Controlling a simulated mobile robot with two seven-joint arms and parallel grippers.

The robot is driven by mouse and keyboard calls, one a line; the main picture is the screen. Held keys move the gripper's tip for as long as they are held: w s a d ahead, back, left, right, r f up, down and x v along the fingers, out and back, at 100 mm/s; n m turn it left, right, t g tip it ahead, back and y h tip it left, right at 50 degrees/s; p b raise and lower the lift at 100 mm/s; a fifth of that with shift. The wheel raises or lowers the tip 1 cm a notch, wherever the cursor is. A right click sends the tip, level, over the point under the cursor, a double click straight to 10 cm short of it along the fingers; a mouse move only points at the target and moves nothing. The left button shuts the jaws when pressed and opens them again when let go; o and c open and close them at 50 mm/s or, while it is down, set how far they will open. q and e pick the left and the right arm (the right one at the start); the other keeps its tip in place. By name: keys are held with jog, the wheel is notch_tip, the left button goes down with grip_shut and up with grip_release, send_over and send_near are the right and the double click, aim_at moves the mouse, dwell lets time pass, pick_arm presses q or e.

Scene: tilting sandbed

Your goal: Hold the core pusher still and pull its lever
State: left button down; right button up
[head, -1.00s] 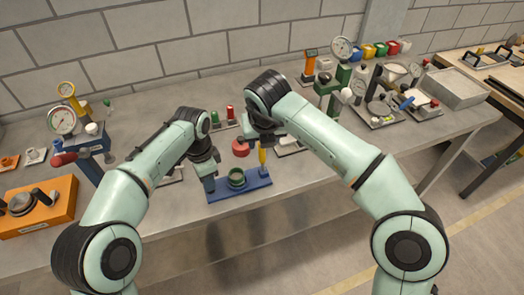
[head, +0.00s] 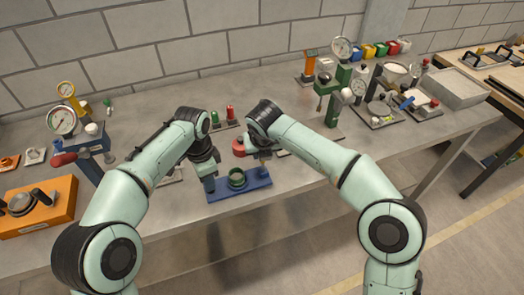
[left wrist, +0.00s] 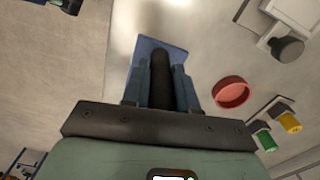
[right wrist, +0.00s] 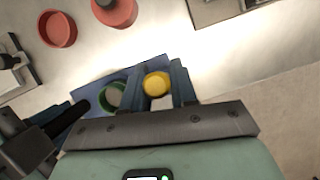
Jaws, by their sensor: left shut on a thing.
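The core pusher has a blue base (head: 225,192) with a green ring (head: 237,178) on it, at the table's front edge in the head view. My left gripper (head: 209,183) is at its left end. In the left wrist view its fingers are shut on the pusher's black upright grip (left wrist: 160,75). My right gripper (head: 265,158) is above the pusher's right end. In the right wrist view its fingers stand parted on either side of the lever's yellow knob (right wrist: 156,84). Whether they touch it is unclear. In the head view the right gripper hides the yellow part.
A red dish (right wrist: 57,29) and a red round piece (right wrist: 115,10) lie behind the pusher. An orange box (head: 40,205) and a blue gauge stand (head: 88,145) are at the left. A green press (head: 335,100) stands at the right. The front right table top is bare.

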pick_arm(q)
jog(key=shift+r, duration=0.1)
pick_arm(e)
grip_shut()
